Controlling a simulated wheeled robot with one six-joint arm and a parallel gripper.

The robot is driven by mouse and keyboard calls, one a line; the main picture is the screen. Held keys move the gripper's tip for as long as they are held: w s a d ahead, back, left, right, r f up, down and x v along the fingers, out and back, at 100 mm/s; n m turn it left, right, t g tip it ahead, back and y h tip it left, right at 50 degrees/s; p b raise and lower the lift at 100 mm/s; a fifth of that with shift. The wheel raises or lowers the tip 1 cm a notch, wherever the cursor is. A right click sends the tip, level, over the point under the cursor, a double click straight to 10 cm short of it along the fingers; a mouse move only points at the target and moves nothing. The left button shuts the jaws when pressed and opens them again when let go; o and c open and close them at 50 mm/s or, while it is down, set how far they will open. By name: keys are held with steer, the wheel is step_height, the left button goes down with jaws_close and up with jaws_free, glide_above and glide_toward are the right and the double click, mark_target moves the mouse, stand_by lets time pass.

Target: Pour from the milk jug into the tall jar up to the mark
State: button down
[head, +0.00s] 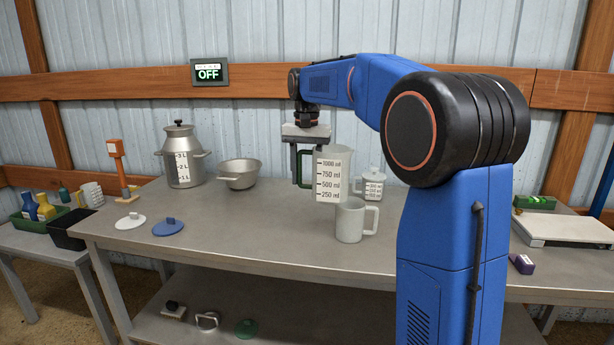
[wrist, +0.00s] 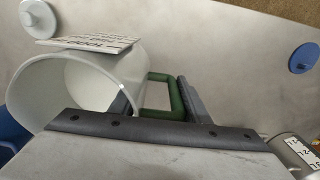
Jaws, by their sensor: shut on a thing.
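A white jug (head: 333,172) with a 250 to 1000 ml scale and a green handle is held upright over the table, behind a plain white mug. My gripper (head: 304,170) is shut on its green handle, which shows between the fingers in the wrist view (wrist: 163,96). The jug's open mouth (wrist: 75,85) faces the wrist camera; its inside is pale and I cannot tell whether it holds milk. A metal can (head: 183,160) with a lid and a 1 to 3 L scale stands at the back left. I cannot tell which vessel is the tall jar.
The plain white mug (head: 350,220) stands just in front of the jug, and a small lidded canister (head: 371,185) with a scale is behind right. A metal bowl (head: 238,174), a white lid (head: 130,221) and a blue lid (head: 168,227) are to the left. The front middle-left tabletop is clear.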

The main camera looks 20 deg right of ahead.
mark_target(298, 154)
steer(key=shift+r, duration=0.15)
steer(key=shift+w+a+r+t+y, duration=0.15)
steer(key=shift+a+r+t+y, duration=0.15)
steer(key=shift+r+y, duration=0.2)
steer(key=shift+w+a+r+t+y, duration=0.25)
steer(key=shift+r+t+y, duration=0.1)
steer(key=shift+r+y, duration=0.2)
steer(key=shift+w+a+r+t+y, duration=0.1)
steer(key=shift+a+r+t+y, duration=0.2)
steer(key=shift+r+y, duration=0.2)
steer(key=shift+r, duration=0.15)
steer(key=shift+r+t+y, duration=0.3)
steer(key=shift+t+y, duration=0.05)
steer(key=shift+a, duration=0.1)
steer(key=shift+w+r+t+y, duration=0.1)
steer(key=shift+r+t+y, duration=0.2)
steer(key=shift+r+y, duration=0.15)
steer(key=shift+r+t+y, duration=0.3)
steer(key=shift+t+y, duration=0.1)
steer(key=shift+y, duration=0.15)
